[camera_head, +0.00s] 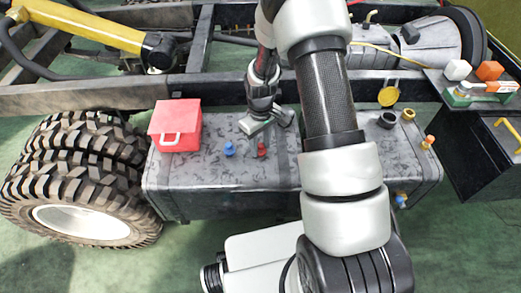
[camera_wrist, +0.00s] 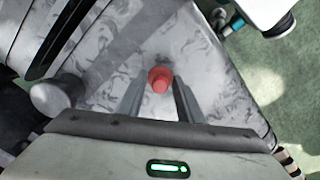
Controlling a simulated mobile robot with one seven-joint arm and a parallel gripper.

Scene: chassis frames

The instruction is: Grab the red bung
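The red bung (camera_head: 262,150) stands on the grey mottled top of the tank (camera_head: 215,175), beside a blue bung (camera_head: 229,149) in the head view. In the wrist view the red bung (camera_wrist: 160,79) shows between and just beyond the tips of my gripper (camera_wrist: 158,86). The two fingers are apart, with a gap on both sides of the bung. In the head view my gripper (camera_head: 264,118) is above and behind the bung; its fingertips are hard to make out there. I cannot tell how far the tips are above the tank top.
A red box with a handle (camera_head: 176,126) stands on the tank's left end. Dark and brass caps (camera_head: 387,119) and an orange-topped part (camera_head: 429,141) are at its right end. A chassis rail (camera_head: 215,88) runs behind, and large tyres (camera_head: 80,165) stand at left.

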